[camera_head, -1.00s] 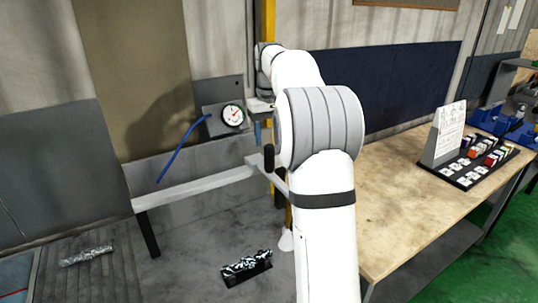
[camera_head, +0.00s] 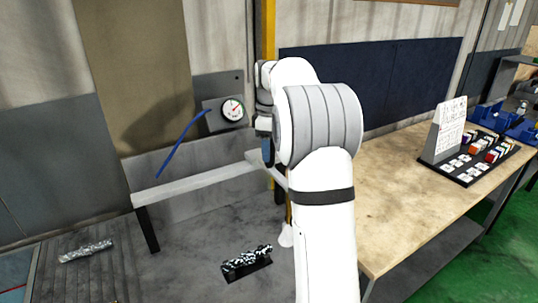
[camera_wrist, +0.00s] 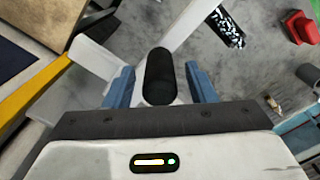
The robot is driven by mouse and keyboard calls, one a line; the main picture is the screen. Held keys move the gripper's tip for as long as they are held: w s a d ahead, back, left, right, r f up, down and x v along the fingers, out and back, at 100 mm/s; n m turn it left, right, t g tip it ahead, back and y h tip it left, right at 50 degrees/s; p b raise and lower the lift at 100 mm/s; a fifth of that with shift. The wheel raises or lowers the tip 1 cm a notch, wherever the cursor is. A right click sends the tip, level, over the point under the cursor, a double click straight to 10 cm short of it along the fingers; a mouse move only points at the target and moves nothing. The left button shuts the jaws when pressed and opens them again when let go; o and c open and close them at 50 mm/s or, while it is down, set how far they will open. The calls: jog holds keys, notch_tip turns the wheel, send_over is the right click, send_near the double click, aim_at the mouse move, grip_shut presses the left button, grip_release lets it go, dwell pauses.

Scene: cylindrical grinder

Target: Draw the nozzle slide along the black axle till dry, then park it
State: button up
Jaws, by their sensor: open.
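My gripper (camera_wrist: 160,70) is open in the wrist view, its two blue fingers either side of a black rounded knob (camera_wrist: 159,78), with gaps visible on both sides. The knob appears to stand on a pale piece at the end of a light grey rail (camera_wrist: 193,24); I cannot tell if it belongs to the nozzle slide. In the head view my gripper (camera_head: 267,152) points down at the right end of the rail (camera_head: 195,186), mostly hidden by my arm. The knob is hidden there. I cannot pick out the black axle with certainty.
A dial gauge (camera_head: 232,110) with a blue hose (camera_head: 180,145) is behind the rail. A black-and-white speckled piece (camera_head: 247,262) and a silvery piece (camera_head: 86,250) lie below. A yellow post (camera_head: 264,30) stands close behind my arm. A wooden table (camera_head: 400,205) is right.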

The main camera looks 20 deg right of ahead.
aim_at(271, 174)
jog(key=shift+f, duration=1.45)
jog(key=shift+c, duration=0.5)
grip_shut()
